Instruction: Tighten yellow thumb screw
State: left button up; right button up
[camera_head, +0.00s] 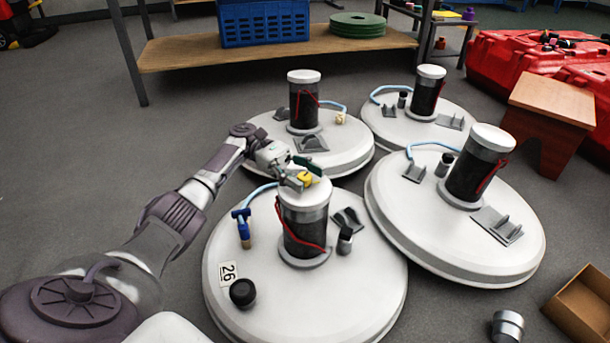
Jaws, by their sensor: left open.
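The yellow thumb screw (306,179) shows at the top of the black and white cylinder on the nearest round white tank lid (230,290), the one marked 26. My left arm reaches in from the left. My left gripper (302,172) is open at the top of that cylinder, right at the yellow screw. Its fingers partly cover the screw, and I cannot tell whether they touch it. My right gripper is not in view.
Three more white lids with black cylinders (303,105) stand close behind and to the right. The near lid bears a blue-handled fitting (243,228) and a black knob (243,292). A wooden stool (548,105) and cardboard box (582,305) are at right. The left floor is clear.

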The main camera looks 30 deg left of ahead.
aim_at(305, 176)
pick_arm(q)
notch_tip(305, 176, up, 10)
dwell(0.6)
